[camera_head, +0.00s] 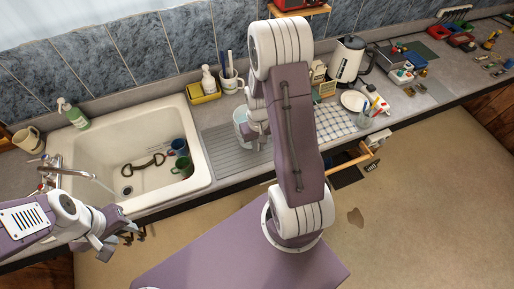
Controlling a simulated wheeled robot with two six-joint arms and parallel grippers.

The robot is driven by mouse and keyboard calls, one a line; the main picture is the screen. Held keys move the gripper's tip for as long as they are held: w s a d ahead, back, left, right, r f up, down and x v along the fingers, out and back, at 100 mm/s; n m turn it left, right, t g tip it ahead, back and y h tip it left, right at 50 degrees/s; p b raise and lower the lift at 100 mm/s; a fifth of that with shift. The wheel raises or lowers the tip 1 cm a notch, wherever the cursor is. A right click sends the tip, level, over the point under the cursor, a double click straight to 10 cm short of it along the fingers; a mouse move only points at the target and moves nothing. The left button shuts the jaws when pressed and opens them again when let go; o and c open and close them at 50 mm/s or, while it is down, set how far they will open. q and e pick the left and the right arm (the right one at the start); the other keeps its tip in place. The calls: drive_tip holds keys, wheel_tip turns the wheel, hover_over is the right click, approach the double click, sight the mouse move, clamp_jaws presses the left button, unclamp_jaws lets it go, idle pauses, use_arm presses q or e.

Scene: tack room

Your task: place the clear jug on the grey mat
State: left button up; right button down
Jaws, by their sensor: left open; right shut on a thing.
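The clear jug (240,117) is a pale, see-through vessel near the middle of the head view. My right gripper (250,129) is shut on it from the right side; my own arm hides part of the grip. The grey mat (225,158) is ridged and lies on the counter right of the sink. The jug appears over the mat's back part; I cannot tell whether its base touches the mat. My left gripper (126,234) is open and empty, in front of the sink's front edge at lower left.
The white sink (78,155) holds a blue mug (177,146), a green mug (183,166) and a dark metal piece. A yellow caddy (204,93) and a utensil cup (230,83) stand behind the mat. A checked cloth (334,120) lies to the right. The mat's front is clear.

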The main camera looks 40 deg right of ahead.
drive_tip(key=f, duration=0.1)
drive_tip(key=s+f+p, duration=0.1)
drive_tip(key=f, duration=0.1)
drive_tip(key=shift+f, duration=0.25)
drive_tip(key=shift+w+f, duration=0.2)
drive_tip(key=shift+w, duration=0.1)
drive_tip(key=shift+s+a+f, duration=0.1)
drive_tip(key=shift+s, duration=0.15)
drive_tip(key=c, duration=1.5)
unclamp_jaws()
use_arm(q)
drive_tip(key=shift+s+r, duration=0.65)
use_arm(e)
drive_tip(key=shift+o, duration=0.2)
